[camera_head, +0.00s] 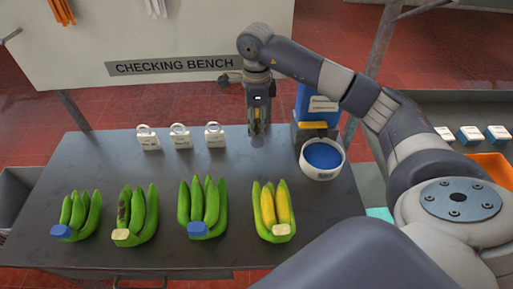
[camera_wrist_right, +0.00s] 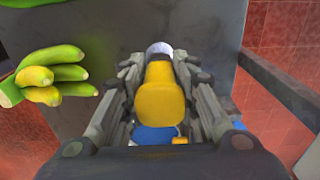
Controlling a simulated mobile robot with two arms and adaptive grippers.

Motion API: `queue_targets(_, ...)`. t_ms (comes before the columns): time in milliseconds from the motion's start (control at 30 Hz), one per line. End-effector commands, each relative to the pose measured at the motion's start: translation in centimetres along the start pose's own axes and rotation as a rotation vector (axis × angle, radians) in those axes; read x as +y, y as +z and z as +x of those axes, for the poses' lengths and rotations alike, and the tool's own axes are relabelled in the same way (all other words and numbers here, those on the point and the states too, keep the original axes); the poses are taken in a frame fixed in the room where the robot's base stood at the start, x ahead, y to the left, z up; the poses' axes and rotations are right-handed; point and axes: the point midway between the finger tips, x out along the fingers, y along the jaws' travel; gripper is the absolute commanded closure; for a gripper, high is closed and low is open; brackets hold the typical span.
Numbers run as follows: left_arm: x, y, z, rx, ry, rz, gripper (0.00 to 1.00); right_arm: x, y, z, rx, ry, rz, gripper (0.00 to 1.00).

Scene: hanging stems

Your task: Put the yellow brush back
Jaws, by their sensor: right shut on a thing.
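My right gripper (camera_head: 258,138) points down over the back of the bench, left of the blue and white bowl. In the right wrist view the gripper (camera_wrist_right: 158,92) is shut on the yellow brush (camera_wrist_right: 160,95), whose broad yellow body lies between the fingers. In the head view the brush is mostly hidden by the fingers, and I cannot tell whether it touches the bench. The bowl (camera_head: 318,174) is white with a blue inside and stands to the right of the gripper. My left gripper is not in view.
Several banana bunches (camera_head: 205,208) line the front of the bench (camera_head: 105,163). White tags (camera_head: 181,138) stand at the back left. A blue container (camera_head: 316,108) with a yellow piece stands behind the bowl. The middle of the bench is clear.

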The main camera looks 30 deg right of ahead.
Motion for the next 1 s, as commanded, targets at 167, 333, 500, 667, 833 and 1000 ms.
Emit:
queue_targets(167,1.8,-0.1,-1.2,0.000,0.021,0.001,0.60,0.1,0.0,2.8,0.001,0.003,-0.004,1.00)
queue_targets(333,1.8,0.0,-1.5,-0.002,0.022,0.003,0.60,0.1,0.1,4.1,0.001,0.002,-0.005,1.00)
queue_targets(500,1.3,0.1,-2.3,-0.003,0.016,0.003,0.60,0.2,0.1,6.4,0.000,0.004,-0.006,1.00)
queue_targets(667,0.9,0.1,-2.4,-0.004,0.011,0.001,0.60,0.1,0.1,7.4,-0.001,-0.001,-0.007,1.00)
queue_targets(833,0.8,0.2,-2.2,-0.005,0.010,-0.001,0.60,0.1,0.1,7.5,-0.001,-0.001,-0.007,1.00)
queue_targets(1000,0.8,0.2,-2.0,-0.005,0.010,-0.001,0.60,0.1,0.1,7.7,-0.001,-0.001,-0.007,0.59)
